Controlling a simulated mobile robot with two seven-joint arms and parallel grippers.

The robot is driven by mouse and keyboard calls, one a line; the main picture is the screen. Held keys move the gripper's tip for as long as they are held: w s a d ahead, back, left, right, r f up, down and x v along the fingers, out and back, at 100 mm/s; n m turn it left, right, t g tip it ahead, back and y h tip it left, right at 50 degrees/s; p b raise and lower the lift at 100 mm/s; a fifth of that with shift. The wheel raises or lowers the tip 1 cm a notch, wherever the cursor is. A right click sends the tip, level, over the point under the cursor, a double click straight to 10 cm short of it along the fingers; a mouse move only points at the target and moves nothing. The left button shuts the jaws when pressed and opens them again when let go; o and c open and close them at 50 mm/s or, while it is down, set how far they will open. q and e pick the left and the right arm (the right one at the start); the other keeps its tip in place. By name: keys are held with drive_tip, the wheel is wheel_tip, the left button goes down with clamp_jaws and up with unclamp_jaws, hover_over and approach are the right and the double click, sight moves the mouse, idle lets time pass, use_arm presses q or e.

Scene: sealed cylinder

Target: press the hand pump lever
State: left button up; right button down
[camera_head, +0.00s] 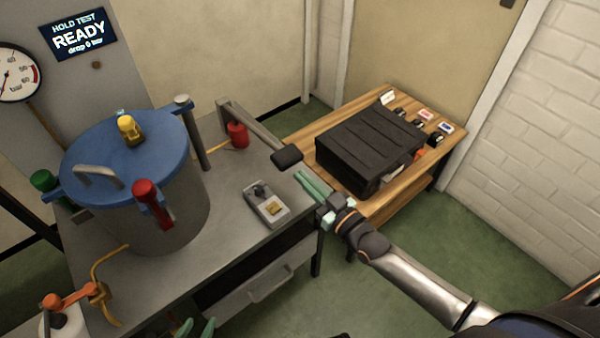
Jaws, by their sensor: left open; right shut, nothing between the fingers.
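The hand pump lever (260,133) is a grey bar that runs from the table's back right down to a black grip (287,156) over the table's right edge. A small red cylinder (237,135) stands beside its far end. My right gripper (306,182) has green fingers, is shut and empty, and shows just below and right of the black grip. A small gap shows between them in the picture; depth is hard to judge. My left gripper (196,328) is open at the bottom edge, in front of the table, with only its green fingertips in view.
A large grey vessel with a blue lid (100,160) and a red-handled clamp (146,193) stands on the grey table (185,262). A small grey device (267,205) lies near its right edge. A black case (368,140) sits on a wooden bench (300,135). A wall sign (78,36) reads READY.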

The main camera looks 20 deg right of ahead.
use_arm(q)
drive_tip(key=shift+w+r, duration=0.3)
drive_tip(key=shift+w, duration=0.3)
use_arm(e)
drive_tip(key=v, duration=0.7)
drive_tip(key=shift+s+d+f, duration=0.25)
drive_tip(key=shift+f, duration=0.05)
use_arm(q)
drive_tip(key=shift+s+f, duration=0.15)
drive_tip(key=shift+s, duration=0.1)
drive_tip(key=s+a+r+y+p, duration=0.1)
drive_tip(key=a+r+p, duration=0.2)
drive_tip(key=r+p, duration=0.5)
drive_tip(key=p, duration=0.4)
drive_tip(key=shift+s+a+r+n, duration=0.3)
drive_tip(key=shift+s+r+n, duration=0.05)
drive_tip(key=shift+n, duration=0.05)
use_arm(e)
drive_tip(key=s+a+f+m+g+h, duration=0.1)
drive_tip(key=s+g+h, duration=0.1)
drive_tip(key=s+g, duration=0.2)
drive_tip(key=s+a+f+m+g+h, duration=0.1)
drive_tip(key=s+g, duration=0.3)
drive_tip(key=s, duration=0.5)
drive_tip(key=shift+s+a+f+h, duration=0.3)
drive_tip(key=shift+a+f+h, duration=0.05)
drive_tip(key=shift+a+h, duration=0.25)
use_arm(q)
drive_tip(key=shift+w+d+r, duration=0.1)
drive_tip(key=shift+w+r, duration=0.05)
